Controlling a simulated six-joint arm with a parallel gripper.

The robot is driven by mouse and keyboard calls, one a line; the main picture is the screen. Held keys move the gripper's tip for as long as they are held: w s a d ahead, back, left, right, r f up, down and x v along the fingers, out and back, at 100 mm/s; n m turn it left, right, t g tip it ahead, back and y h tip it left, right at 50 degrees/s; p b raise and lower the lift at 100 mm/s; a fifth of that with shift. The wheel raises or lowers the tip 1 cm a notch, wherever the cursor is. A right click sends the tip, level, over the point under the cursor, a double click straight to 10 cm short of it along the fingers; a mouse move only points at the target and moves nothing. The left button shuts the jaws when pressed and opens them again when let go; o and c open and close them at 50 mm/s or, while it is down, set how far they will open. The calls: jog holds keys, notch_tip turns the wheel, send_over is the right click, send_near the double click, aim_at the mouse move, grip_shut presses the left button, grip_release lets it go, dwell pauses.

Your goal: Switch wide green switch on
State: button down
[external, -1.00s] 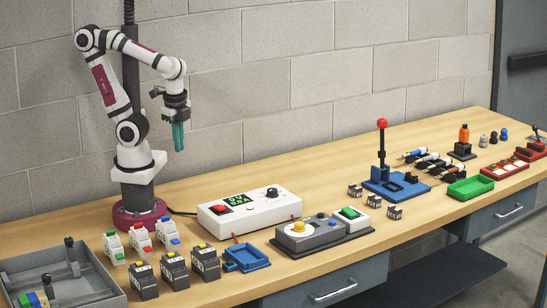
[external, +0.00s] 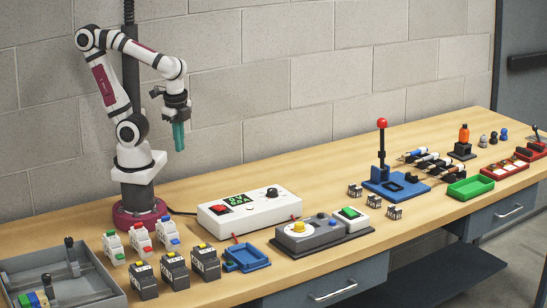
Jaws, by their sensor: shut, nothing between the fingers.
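A wide green switch (external: 349,212) sits on top of a small white box at the right end of a dark base plate, near the front of the bench. Whether its rocker is tipped on or off is too small to tell. My gripper (external: 179,148) has teal fingers that point down. It is shut and empty, high above the bench near the wall, to the left of the switch and well apart from it.
A grey box with a yellow button (external: 299,227) stands directly left of the switch. A white power supply (external: 250,210) with a red switch and green display is behind. Small blocks (external: 374,201) and a blue lever stand (external: 383,180) are to the right.

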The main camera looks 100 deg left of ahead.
jog(key=w+a+r+n+y, duration=0.1)
jog(key=w+n, duration=0.1)
jog(key=w, duration=0.5)
jog(key=w+a+r+n+y, duration=0.2)
jog(key=w, duration=0.5)
jog(key=w+d+f+n+t+y, duration=0.1)
jog(key=w+f+n, duration=0.1)
jog(key=w, duration=0.7)
jog(key=w+d+f+n+t+y, duration=0.1)
jog(key=w+d+f+n+t, duration=0.1)
jog(key=w, duration=0.8)
jog(key=w+d+f+n+t, duration=0.2)
jog(key=w+f+n, duration=0.2)
jog(key=w, duration=0.5)
jog(key=shift+w+d+n+y, duration=0.25)
jog(key=shift+n+y, duration=0.15)
jog(key=shift+n, duration=0.4)
send_over(349, 212)
jog(key=s, duration=0.2)
jog(key=f, duration=0.7)
jog(key=shift+w, duration=0.25)
jog(key=f, duration=0.2)
jog(key=shift+s+a+f, duration=0.15)
jog(key=shift+s+f, duration=0.05)
jog(key=shift+f, duration=0.7)
jog(key=shift+s, duration=0.1)
